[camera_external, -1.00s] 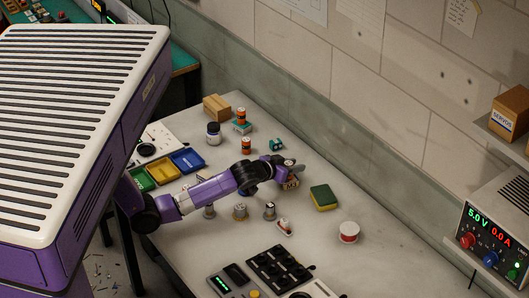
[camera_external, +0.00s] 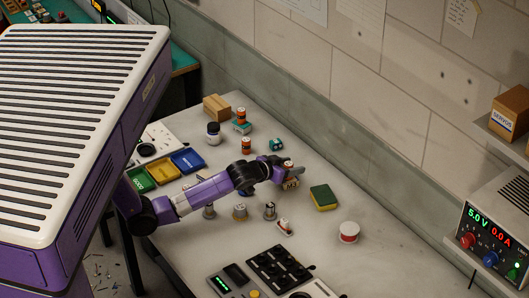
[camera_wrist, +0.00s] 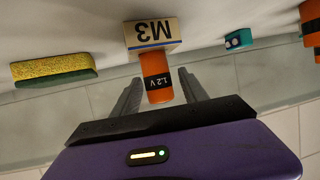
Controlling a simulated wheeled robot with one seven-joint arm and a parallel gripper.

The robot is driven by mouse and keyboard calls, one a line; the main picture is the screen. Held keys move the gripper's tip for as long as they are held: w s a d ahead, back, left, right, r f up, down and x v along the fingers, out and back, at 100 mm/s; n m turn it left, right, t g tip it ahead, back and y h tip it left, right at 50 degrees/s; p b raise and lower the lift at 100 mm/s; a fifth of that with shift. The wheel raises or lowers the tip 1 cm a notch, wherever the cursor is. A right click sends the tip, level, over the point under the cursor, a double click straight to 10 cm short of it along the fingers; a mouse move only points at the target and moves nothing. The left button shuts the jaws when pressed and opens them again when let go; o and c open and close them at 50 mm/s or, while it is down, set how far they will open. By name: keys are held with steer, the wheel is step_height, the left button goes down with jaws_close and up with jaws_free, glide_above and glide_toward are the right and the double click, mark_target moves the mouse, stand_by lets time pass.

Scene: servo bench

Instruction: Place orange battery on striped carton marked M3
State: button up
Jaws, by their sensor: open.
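The striped carton marked M3 (camera_wrist: 152,34) stands on the bench; the wrist view shows it upside down, cream with a blue stripe. It also shows in the external view (camera_external: 291,184), at the end of my arm. An orange battery with a black 1.2 V band (camera_wrist: 157,84) stands upright against the carton's top face, apparently resting on it. My gripper (camera_wrist: 161,92) is open, with one finger on each side of the battery and a visible gap to each. In the external view my gripper (camera_external: 284,168) partly hides the battery.
A yellow-green sponge (camera_external: 323,197) and a red-white spool (camera_external: 348,232) lie right of the carton. A small teal part (camera_external: 276,144) lies behind it. Other orange batteries (camera_external: 246,145) stand farther back. Several metal cylinders (camera_external: 240,211) stand near my arm.

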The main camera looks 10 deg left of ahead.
steer(key=v, duration=1)
steer(key=shift+s+a, duration=0.2)
